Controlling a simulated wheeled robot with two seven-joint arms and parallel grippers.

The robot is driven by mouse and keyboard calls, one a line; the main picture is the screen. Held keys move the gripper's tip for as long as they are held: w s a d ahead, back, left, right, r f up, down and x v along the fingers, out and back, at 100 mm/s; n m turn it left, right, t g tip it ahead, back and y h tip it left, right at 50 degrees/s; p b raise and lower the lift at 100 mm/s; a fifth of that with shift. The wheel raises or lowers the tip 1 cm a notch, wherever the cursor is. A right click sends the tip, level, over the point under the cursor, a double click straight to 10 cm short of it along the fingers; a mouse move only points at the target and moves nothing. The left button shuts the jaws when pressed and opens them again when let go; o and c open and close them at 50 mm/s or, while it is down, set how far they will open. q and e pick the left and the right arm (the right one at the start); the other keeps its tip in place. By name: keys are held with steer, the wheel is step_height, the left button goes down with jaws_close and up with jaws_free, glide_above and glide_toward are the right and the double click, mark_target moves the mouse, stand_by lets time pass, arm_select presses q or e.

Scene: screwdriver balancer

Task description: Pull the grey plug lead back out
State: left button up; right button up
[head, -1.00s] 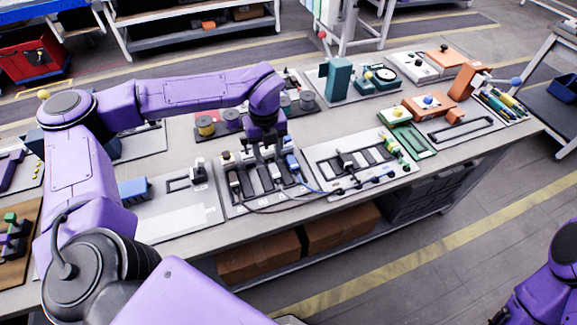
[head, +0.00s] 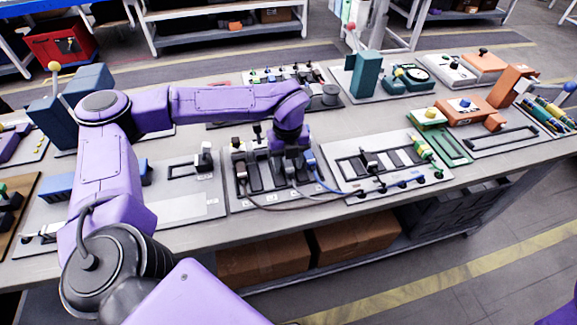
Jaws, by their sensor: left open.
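The socket panel (head: 232,204) lies at the front middle of the bench, with dark slots and several plugs. The grey plug lead (head: 291,171) is on this panel, between a dark plug (head: 241,177) on the left and a blue plug (head: 310,159) on the right. My left gripper (head: 289,157) is open, pointing down at the grey plug from above. Its fingertips are small and partly merge with the plug, so contact cannot be made out. Grey and blue cables run right from the panel. My right gripper is out of view.
Right of the socket panel is a light board (head: 345,181) with slots and several small connectors. A green tray (head: 452,149) and orange blocks (head: 466,110) stand farther right. My left arm crosses above the bench's left half. Cardboard boxes (head: 355,240) sit on the shelf below.

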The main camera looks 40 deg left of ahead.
arm_select(q)
steer(key=shift+w, duration=0.1)
steer(key=c, duration=0.3)
jaws_close()
steer(key=shift+d, duration=0.15)
steer(key=shift+s+d, duration=0.35)
steer(key=shift+s, duration=0.1)
steer(key=shift+o, duration=1.5)
jaws_free()
